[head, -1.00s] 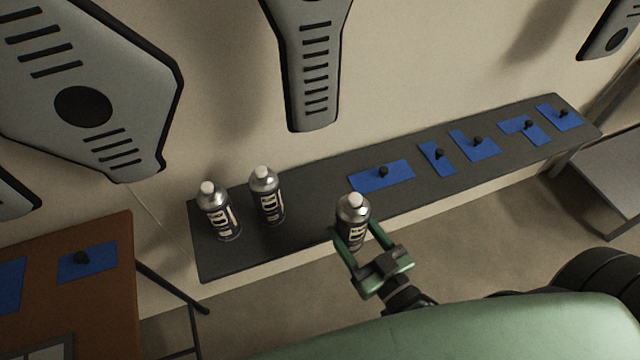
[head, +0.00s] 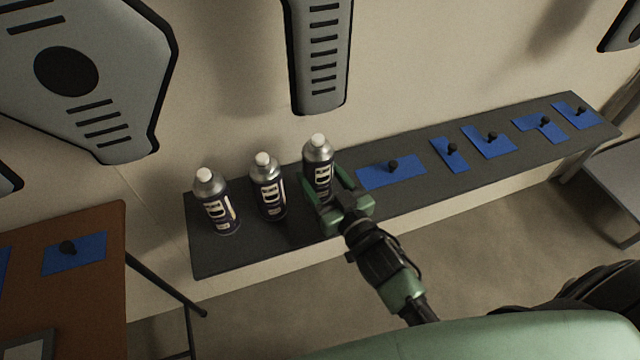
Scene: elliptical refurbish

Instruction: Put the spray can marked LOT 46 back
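My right gripper (head: 342,203) is shut on a silver-topped spray can (head: 318,170) with a white cap and dark label. It holds the can upright at the shelf, to the right of two similar cans. I cannot tell whether the can's base touches the shelf; my gripper hides it. One standing can (head: 215,204) is at the shelf's left end, and another (head: 268,190) is between it and the held can. Any LOT marking is too small to read. The dark grey shelf (head: 222,260) runs along the wall. My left gripper is not in view.
Several blue patches with black knobs lie along the shelf to the right, the nearest (head: 378,178) close to my gripper. A brown table (head: 90,290) stands at lower left. Grey slotted panels (head: 318,60) hang on the wall above. A grey table (head: 612,185) is at right.

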